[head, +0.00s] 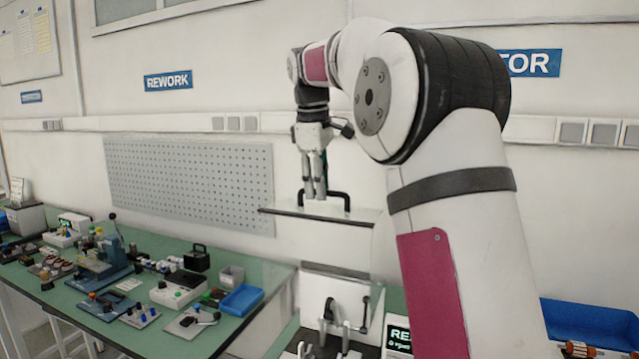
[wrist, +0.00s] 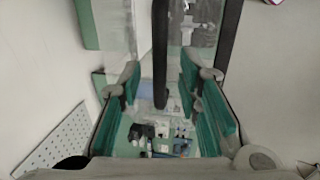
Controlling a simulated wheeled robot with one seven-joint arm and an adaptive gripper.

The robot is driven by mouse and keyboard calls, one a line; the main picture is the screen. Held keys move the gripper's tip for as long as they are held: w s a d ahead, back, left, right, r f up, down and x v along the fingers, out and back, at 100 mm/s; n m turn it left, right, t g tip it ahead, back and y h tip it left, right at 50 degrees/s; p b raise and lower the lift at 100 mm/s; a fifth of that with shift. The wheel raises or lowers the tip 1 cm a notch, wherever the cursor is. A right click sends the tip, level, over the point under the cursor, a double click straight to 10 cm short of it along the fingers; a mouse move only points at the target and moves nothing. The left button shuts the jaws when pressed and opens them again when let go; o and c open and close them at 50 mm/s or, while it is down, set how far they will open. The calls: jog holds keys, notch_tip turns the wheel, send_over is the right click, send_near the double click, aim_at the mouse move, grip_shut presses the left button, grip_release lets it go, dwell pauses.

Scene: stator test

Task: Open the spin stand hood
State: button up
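The spin stand hood (head: 335,215) shows in the head view as a pale box with a dark-edged top, standing below my gripper. A black handle (head: 347,201) rises from its top. My gripper (head: 315,194) points down at this handle, its fingertips overlapping it in the picture. In the wrist view my gripper (wrist: 163,108) has its two teal-padded fingers spread wide, with a black bar (wrist: 160,55), apparently the handle, between them. Gaps show between the bar and both pads. The hood looks shut. Part of the handle is hidden behind my fingers.
Below the hood stands a fixture with metal clamps (head: 340,318) and a small dark screen (head: 399,338). On the left a green bench (head: 250,300) carries tools, parts and a blue bin (head: 241,300). A grey pegboard (head: 190,180) is on the wall behind.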

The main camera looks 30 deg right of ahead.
aim_at(309, 215)
grip_shut()
jog(key=s+a, duration=0.1)
jog(key=a+f, duration=0.1)
jog(key=s+a+f+p, duration=0.1)
jog(key=shift+s+a+f, duration=0.2)
jog(key=shift+s+a, duration=0.15)
jog(key=shift+s+a+f, duration=0.2)
jog(key=shift+a+f, duration=0.15)
jog(key=shift+f, duration=0.05)
